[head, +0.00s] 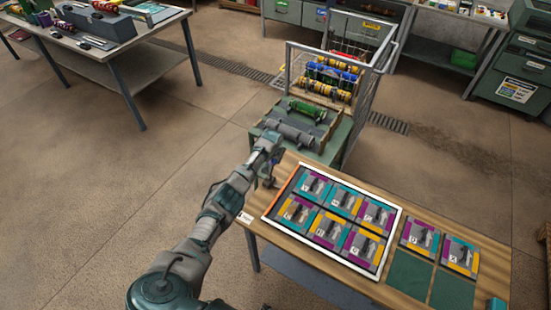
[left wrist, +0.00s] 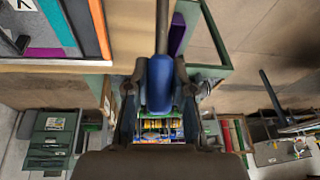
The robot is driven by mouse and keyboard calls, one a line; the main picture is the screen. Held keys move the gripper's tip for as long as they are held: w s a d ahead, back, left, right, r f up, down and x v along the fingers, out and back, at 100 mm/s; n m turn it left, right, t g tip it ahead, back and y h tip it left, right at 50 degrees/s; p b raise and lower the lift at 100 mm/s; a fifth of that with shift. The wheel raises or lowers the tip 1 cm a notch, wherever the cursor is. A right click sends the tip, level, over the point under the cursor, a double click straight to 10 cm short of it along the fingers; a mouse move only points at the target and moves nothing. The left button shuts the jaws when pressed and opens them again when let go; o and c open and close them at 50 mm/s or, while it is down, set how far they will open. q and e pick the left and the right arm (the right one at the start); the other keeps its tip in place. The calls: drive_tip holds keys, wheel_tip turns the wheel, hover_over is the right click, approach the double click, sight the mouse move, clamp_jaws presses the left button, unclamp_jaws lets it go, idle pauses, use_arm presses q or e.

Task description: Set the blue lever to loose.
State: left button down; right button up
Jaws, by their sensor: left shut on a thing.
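My left gripper (head: 268,158) is at the left end of the wooden table, beside the framed board. In the left wrist view its two fingers (left wrist: 157,88) are shut on the blue lever (left wrist: 160,82), one on each side of its blue grip. A dark shaft (left wrist: 162,25) runs on from the grip to the top of that view. In the head view the gripper and arm mostly hide the lever. I cannot read any loose marking or the lever's setting. My right gripper is not in view.
The framed board (head: 391,238) of picture cards lies on the wooden table (head: 285,240). Two more cards and two dark green panels lie to its right. A green bench (head: 340,142) with rollers and a wire cage (head: 384,55) stand behind. Open floor lies left.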

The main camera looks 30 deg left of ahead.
use_arm(q)
drive_tip(key=shift+f, duration=0.15)
drive_tip(key=c, duration=1.2)
unclamp_jaws()
drive_tip(key=shift+o, duration=1.2)
drive_tip(key=shift+f, duration=0.1)
drive_tip(key=shift+w, duration=0.2)
drive_tip(key=v, duration=1.1)
drive_tip(key=shift+r, duration=0.4)
drive_tip(key=shift+s, duration=0.15)
